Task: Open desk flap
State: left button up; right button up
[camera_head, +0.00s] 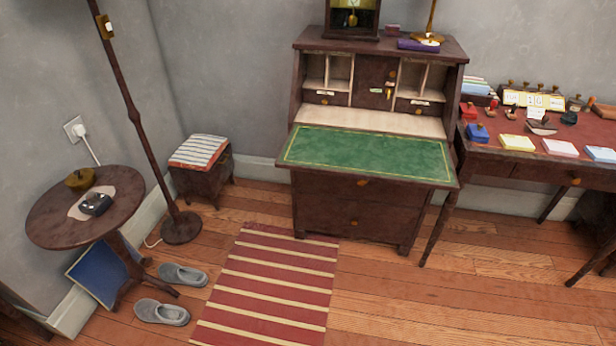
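A dark wooden writing desk (350,205) stands against the back wall in the middle of the head view. Its flap (365,156) is folded down and lies about level, its green, gold-bordered inner face turned up. Behind the flap, the pale inner shelf (370,121), open pigeonholes and a small central door (375,82) with brass fittings show. Two drawers with brass knobs sit below the flap. Neither of my grippers is in view, and nothing is touching the flap.
A red striped rug (270,285) lies in front of the desk, with grey slippers (183,275) beside it. A round table (120,205), floor lamp (130,105) and striped stool (200,170) stand left. A side table (500,150) with stamps and papers stands close on the right.

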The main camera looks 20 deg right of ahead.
aim_at(364, 155)
jog(key=u, duration=1.15)
jog(key=k, duration=1)
jog(key=z, duration=1.55)
jog(key=i, duration=0.35)
jog(key=u, duration=0.05)
